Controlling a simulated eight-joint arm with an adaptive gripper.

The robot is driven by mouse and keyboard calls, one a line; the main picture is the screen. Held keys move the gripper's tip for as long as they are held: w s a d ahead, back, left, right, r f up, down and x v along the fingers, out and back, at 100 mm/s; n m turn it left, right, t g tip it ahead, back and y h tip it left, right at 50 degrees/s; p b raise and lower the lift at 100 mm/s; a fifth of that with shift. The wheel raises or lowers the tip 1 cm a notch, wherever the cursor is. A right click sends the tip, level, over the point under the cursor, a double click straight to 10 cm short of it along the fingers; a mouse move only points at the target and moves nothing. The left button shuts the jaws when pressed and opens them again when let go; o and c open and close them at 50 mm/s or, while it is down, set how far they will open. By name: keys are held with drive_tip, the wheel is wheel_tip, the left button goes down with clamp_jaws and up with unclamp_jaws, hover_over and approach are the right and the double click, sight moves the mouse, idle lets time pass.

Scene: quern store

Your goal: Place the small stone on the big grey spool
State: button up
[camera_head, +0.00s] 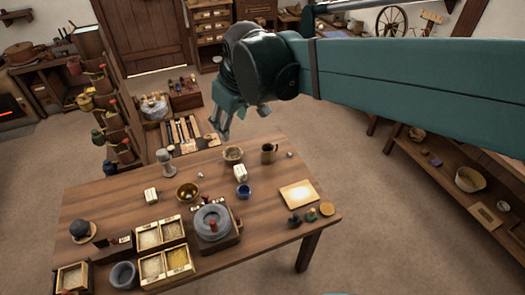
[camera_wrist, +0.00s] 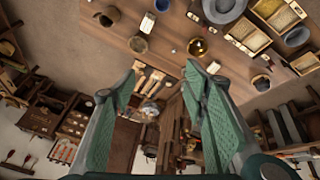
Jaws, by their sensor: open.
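My gripper (camera_head: 220,132) is open and empty, above the table's far edge. In the wrist view its two green fingers (camera_wrist: 163,75) are spread apart.
A woven bowl (camera_head: 233,154), a mug (camera_head: 269,152), a brass bowl (camera_head: 187,192), a blue cup (camera_head: 243,191) and white blocks stand nearby. A quern (camera_head: 213,222) and grain trays (camera_head: 160,234) fill the front. Bare wood lies around the pale lump.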

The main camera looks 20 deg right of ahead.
drive_tip(key=s+d+f+m+t, duration=0.1)
drive_tip(key=s+d+f+m, duration=0.1)
drive_tip(key=s, duration=0.6)
drive_tip(key=s+d+f+m+t, duration=0.1)
drive_tip(key=s+d+f+m, duration=0.2)
drive_tip(key=s, duration=0.5)
drive_tip(key=shift+d+f+h, duration=0.2)
drive_tip(key=shift+d+h, duration=0.1)
drive_tip(key=shift+d, duration=0.1)
